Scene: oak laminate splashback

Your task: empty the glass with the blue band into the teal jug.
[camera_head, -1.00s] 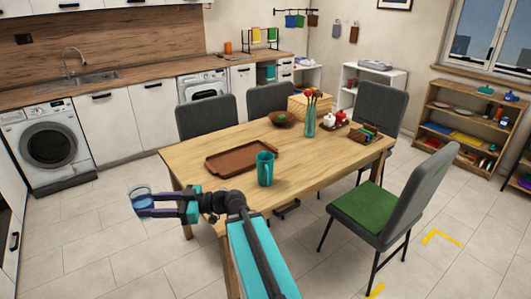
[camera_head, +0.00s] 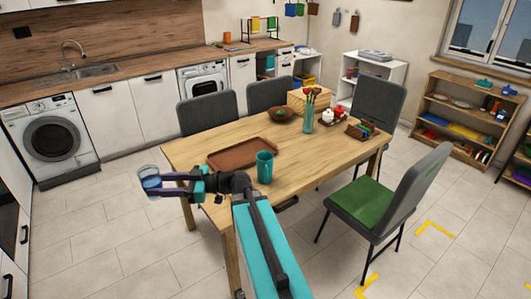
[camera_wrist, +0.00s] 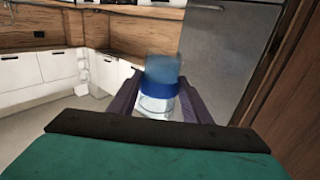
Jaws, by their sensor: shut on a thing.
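The glass with the blue band (camera_head: 150,178) is a clear tumbler, held out to the left of the table, over the floor. My gripper (camera_head: 158,182) is shut on it, one finger on each side. In the wrist view the glass (camera_wrist: 161,85) stands between the two fingers (camera_wrist: 160,105), with its blue band across the middle; how full it is I cannot tell. It looks about upright. The teal jug (camera_head: 265,167) stands upright on the table near its front edge, right of the glass and apart from it. The inside of the jug is hidden.
The wooden table (camera_head: 320,150) also bears a brown tray (camera_head: 243,153) behind the jug, a vase with flowers (camera_head: 309,117), a bowl (camera_head: 281,114) and a small caddy (camera_head: 362,131). Grey chairs (camera_head: 208,112) surround it. The floor at left is clear.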

